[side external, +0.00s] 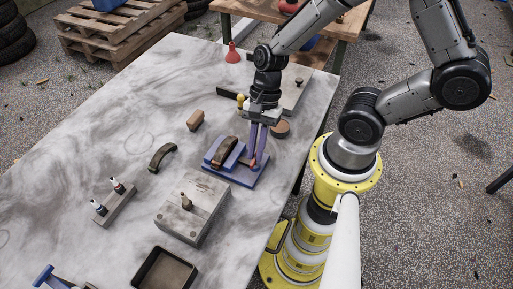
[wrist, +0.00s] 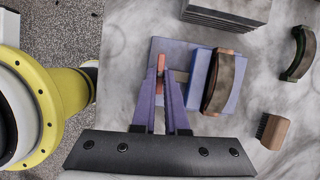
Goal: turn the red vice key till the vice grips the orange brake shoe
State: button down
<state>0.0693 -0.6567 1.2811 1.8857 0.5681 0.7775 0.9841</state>
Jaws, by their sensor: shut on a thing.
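The blue vice (side external: 240,176) sits on the marble-topped table, and its blue base also fills the middle of the wrist view (wrist: 172,48). The brake shoe (wrist: 220,82), a curved brown pad with orange edges, stands between the vice's blue blocks; it shows in the side view (side external: 226,152) too. The red vice key (wrist: 160,72) stands on the near side of the vice, at my fingertips. My gripper (side external: 256,159) points down with its long purple fingers (wrist: 162,84) shut on the key. I cannot tell whether the vice jaw presses the shoe.
A grey metal block (side external: 192,208) stands close to the vice. A second curved shoe (side external: 162,157), a wooden-backed brush (side external: 196,120), a holder with two bottles (side external: 113,203) and a black tray (side external: 164,273) lie around.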

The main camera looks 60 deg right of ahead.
jog(key=n, duration=0.2)
jog(key=n+g, duration=0.1)
jog(key=n, duration=0.1)
jog(key=shift+w+a+g, duration=0.1)
jog(key=shift+w+g, duration=0.1)
jog(key=shift+g, duration=0.1)
jog(key=n, duration=0.2)
jog(key=n+g+h, duration=0.1)
jog(key=n, duration=0.1)
jog(key=shift+w+a+n, duration=0.15)
jog(key=shift+n, duration=0.25)
jog(key=n+h, duration=0.1)
jog(key=n, duration=0.1)
jog(key=n+g, duration=0.1)
jog(key=n, duration=0.1)
jog(key=shift+w+a+h, duration=0.1)
jog(key=shift+a+h, duration=0.05)
jog(key=shift+h, duration=0.25)
jog(key=shift+a+r+n+g+h, duration=0.15)
jog(key=shift+n+h, duration=0.15)
jog(key=shift+n, duration=0.55)
jog(key=shift+f+n+g+h, duration=0.15)
jog(key=shift+n+h, duration=0.15)
jog(key=shift+n, duration=0.55)
jog(key=shift+r, duration=0.1)
jog(key=c, duration=0.9)
grip_release()
jog(key=shift+c, duration=0.2)
